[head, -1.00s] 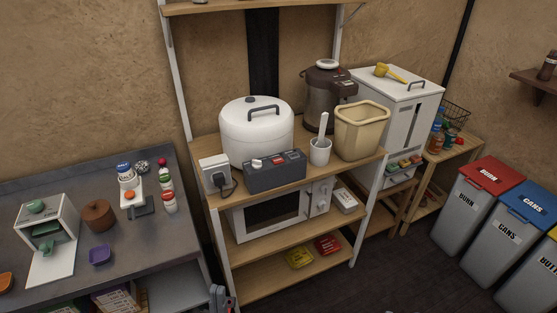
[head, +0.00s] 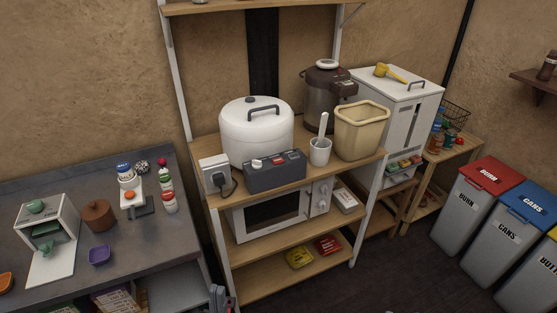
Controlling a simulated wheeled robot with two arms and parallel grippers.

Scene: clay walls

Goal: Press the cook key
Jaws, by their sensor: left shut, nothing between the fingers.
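A large white rice cooker (head: 256,124) with a dark lid handle stands on the wooden shelf of the rack. At its front is a grey control box (head: 275,174) with a small white key (head: 257,163) and a red key (head: 278,160) on top. I cannot read any labels on them, so I cannot tell which is the cook key. My left gripper (head: 219,296) shows only at the bottom edge, low in front of the rack, well below and apart from the control box. It is shut and empty. My right gripper is not in view.
A white plug box (head: 215,175) with a dark cord is left of the control box. A white cup with a scoop (head: 320,150) and a beige bin (head: 361,131) stand to its right. A microwave (head: 274,216) is below. The counter (head: 60,200) is at left.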

